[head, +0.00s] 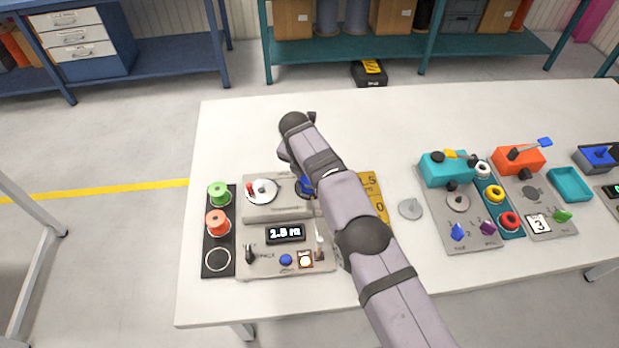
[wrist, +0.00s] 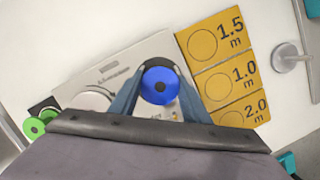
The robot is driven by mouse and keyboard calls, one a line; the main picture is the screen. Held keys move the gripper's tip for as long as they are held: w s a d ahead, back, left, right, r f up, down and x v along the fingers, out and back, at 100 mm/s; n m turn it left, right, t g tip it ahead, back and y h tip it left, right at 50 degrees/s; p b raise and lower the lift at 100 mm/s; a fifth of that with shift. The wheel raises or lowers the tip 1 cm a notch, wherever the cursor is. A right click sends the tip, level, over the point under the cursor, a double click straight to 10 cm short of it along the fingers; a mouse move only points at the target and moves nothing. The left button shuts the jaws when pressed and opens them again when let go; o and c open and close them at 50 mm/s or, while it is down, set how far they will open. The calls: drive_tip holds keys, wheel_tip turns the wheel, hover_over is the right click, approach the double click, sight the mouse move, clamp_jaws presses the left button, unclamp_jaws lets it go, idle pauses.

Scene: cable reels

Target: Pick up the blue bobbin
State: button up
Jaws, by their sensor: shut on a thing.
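The blue bobbin (wrist: 160,86) shows in the wrist view as a blue disc with a round centre, between the two fingers of my gripper (wrist: 158,92). The fingers are shut on its sides. It is over or on the right part of the grey winding machine; I cannot tell whether it touches the machine. In the head view only a bit of the blue bobbin (head: 307,187) shows beside my arm, which hides most of my gripper.
A black rack (head: 219,240) at left holds a green bobbin (head: 219,194) and an orange bobbin (head: 218,223), with its front ring empty. Yellow length cards (wrist: 222,50) lie at right. Another station (head: 449,168) stands farther right.

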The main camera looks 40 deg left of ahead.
wheel_tip(320, 180, up, 8)
drive_tip(key=shift+r+p, duration=0.2)
drive_tip(key=shift+p, duration=1)
drive_tip(key=shift+r+p, duration=0.7)
drive_tip(key=shift+p, duration=0.15)
